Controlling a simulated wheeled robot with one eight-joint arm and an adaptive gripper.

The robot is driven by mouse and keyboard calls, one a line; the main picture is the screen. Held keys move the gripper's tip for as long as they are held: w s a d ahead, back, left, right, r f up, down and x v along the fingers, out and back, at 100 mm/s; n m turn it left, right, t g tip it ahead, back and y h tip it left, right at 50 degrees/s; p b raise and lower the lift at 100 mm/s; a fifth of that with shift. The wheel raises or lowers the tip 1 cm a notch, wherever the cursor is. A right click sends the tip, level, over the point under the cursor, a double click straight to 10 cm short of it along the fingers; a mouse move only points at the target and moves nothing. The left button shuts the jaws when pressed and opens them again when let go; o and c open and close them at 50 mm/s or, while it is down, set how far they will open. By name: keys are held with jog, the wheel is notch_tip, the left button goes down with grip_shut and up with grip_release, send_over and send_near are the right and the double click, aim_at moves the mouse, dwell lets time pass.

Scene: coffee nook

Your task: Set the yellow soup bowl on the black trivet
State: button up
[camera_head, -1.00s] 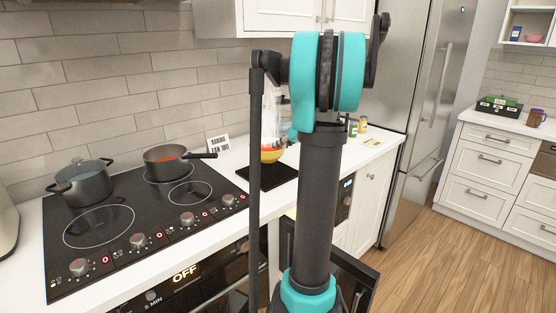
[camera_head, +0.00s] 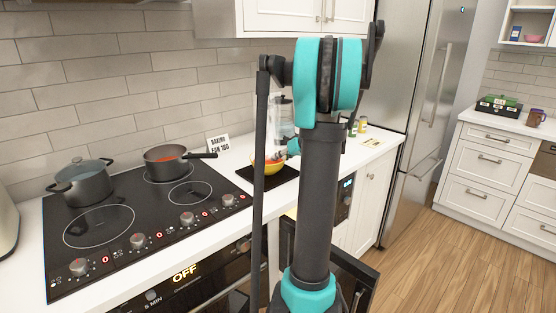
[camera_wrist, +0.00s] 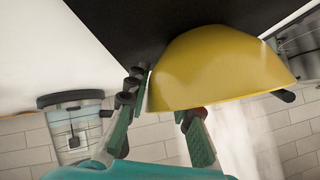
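The yellow soup bowl (camera_head: 272,169) is at the black trivet (camera_head: 287,176) on the counter, right of the cooktop. It is partly behind my arm. In the wrist view the bowl (camera_wrist: 210,65) has its base against or just over the black surface (camera_wrist: 130,25); I cannot tell whether a small gap is left. My gripper (camera_wrist: 165,105) is at the bowl's rim, with one finger along the outer side and the other reaching behind the rim. It appears shut on the bowl wall, though the fingertip contact is partly hidden.
A lidded pot (camera_head: 82,185) and a saucepan (camera_head: 168,160) with red contents stand on the cooktop (camera_head: 125,250). A small sign (camera_head: 219,145) leans near the wall. A clear container (camera_wrist: 75,125) stands near the gripper. Several small jars (camera_head: 358,126) are farther right.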

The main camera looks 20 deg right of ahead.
jog(key=shift+o, duration=0.5)
jog(key=shift+s+d+r, duration=0.1)
jog(key=shift+r, duration=0.05)
jog(key=v, duration=1.1)
jog(key=shift+s+r, duration=0.2)
jog(key=shift+s, duration=0.1)
jog(key=shift+d, duration=0.1)
